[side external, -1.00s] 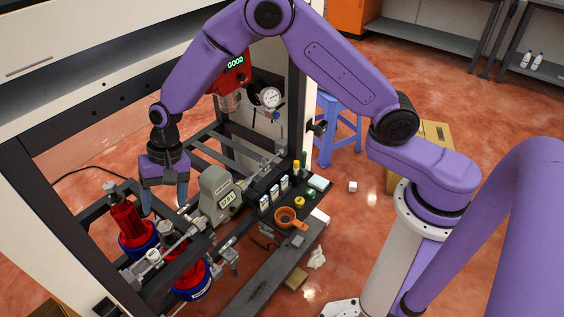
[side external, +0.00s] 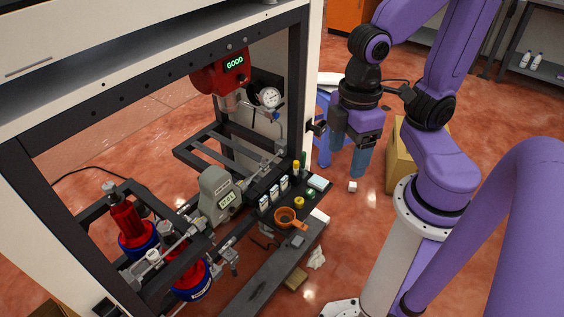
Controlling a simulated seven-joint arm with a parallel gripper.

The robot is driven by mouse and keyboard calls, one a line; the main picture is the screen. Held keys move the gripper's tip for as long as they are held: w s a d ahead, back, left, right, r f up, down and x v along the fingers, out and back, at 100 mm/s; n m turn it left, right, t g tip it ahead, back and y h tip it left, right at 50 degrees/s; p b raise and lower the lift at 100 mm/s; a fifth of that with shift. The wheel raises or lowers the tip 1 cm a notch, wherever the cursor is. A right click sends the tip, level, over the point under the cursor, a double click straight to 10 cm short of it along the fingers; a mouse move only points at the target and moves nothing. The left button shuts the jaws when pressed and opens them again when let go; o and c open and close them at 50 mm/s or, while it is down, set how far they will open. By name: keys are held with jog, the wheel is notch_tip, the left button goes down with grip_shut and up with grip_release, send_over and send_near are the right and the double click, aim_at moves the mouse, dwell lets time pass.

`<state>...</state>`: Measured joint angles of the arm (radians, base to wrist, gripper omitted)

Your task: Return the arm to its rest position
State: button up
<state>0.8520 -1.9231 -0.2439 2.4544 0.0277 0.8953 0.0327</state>
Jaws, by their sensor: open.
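My gripper (side external: 349,170) hangs with its blue fingers pointing down, to the right of the dispenser frame (side external: 300,90). Its fingers are apart and nothing shows between them. My purple arm is folded close above my white column. My gripper is apart from all of these.
A cardboard box (side external: 402,160) stands behind my arm. A small white cube (side external: 352,187) lies on the floor.

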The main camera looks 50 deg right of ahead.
jog(key=shift+s+d+n, duration=0.4)
jog(key=shift+s+d, duration=0.3)
jog(key=shift+d, duration=0.25)
dwell(2.2)
